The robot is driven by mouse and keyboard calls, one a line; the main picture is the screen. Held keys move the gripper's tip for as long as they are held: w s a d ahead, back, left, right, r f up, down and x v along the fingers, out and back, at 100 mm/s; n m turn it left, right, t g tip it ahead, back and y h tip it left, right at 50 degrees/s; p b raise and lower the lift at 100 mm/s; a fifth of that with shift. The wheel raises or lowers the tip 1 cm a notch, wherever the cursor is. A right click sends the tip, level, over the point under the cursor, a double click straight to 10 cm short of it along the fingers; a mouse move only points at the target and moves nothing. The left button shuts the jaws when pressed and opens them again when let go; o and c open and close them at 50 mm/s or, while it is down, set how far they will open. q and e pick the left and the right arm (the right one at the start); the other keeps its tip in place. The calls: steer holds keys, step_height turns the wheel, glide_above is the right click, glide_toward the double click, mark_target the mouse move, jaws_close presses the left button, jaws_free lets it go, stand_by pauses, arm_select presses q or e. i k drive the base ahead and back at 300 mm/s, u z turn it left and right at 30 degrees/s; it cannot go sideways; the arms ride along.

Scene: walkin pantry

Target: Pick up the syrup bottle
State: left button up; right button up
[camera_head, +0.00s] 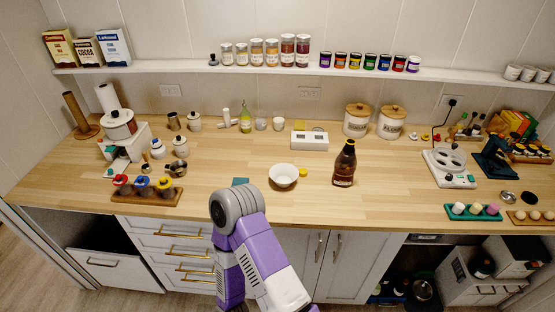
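The syrup bottle (345,165) is dark brown with a label and a dark cap. It stands upright near the front of the wooden counter, right of the middle. Nothing touches it. A bent purple and white arm of mine rises in front of the counter at the bottom middle, left of the bottle. I cannot tell which arm it is. Neither gripper's fingers show in the picture.
A white bowl (283,175) stands left of the bottle, with a small yellow item (304,173) between. The counter (393,185) right of the bottle is clear.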

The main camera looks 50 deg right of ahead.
mark_target(346, 163)
steer(key=u, duration=1.25)
steer(key=k, duration=1)
steer(key=z, duration=2)
